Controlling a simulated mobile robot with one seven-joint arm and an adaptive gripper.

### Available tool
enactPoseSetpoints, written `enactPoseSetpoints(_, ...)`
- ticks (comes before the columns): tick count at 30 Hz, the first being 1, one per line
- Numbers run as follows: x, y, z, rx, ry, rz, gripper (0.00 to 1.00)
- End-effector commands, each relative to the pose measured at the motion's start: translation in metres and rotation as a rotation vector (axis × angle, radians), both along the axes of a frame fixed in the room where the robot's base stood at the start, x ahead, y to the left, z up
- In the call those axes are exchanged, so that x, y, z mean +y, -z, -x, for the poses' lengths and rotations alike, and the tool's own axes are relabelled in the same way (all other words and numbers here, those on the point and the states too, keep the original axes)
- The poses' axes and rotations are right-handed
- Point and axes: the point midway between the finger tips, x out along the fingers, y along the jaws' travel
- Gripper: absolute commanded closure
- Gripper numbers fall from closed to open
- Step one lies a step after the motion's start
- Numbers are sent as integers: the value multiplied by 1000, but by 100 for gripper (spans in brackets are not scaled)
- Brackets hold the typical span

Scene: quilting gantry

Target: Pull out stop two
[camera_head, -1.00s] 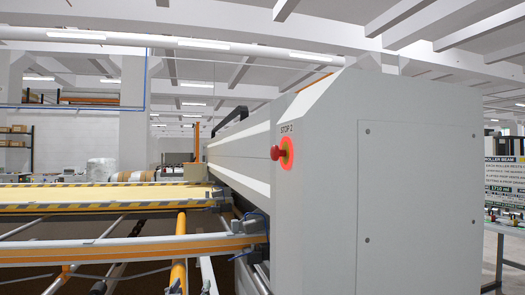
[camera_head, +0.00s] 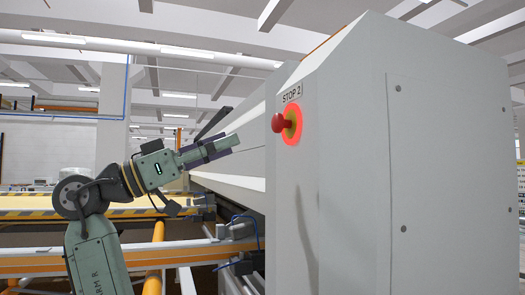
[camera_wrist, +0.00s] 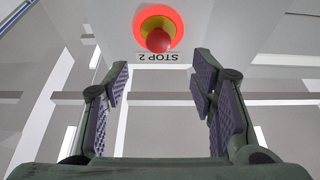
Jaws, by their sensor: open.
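The grey housing (camera_head: 440,150) fills the right side, with a screwed cover panel. To the left lie the machine's yellow-edged bed (camera_head: 60,213) and orange rails (camera_head: 150,258), low beneath my arm. The air between gripper and button looks clear.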

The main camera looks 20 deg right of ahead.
Motion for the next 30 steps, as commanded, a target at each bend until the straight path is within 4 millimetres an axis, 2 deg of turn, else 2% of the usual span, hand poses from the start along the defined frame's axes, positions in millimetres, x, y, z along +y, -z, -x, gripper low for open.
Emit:
enactPoseSetpoints(5, -14, -7, 0, -1, 5, -1, 49)
enactPoseSetpoints(18, -86, -37, -2, 0, 3, -1, 49)
enactPoseSetpoints(24, -98, -41, -3, 1, 1, 0, 49)
enactPoseSetpoints(30, -100, -41, -3, 1, 1, 0, 49)
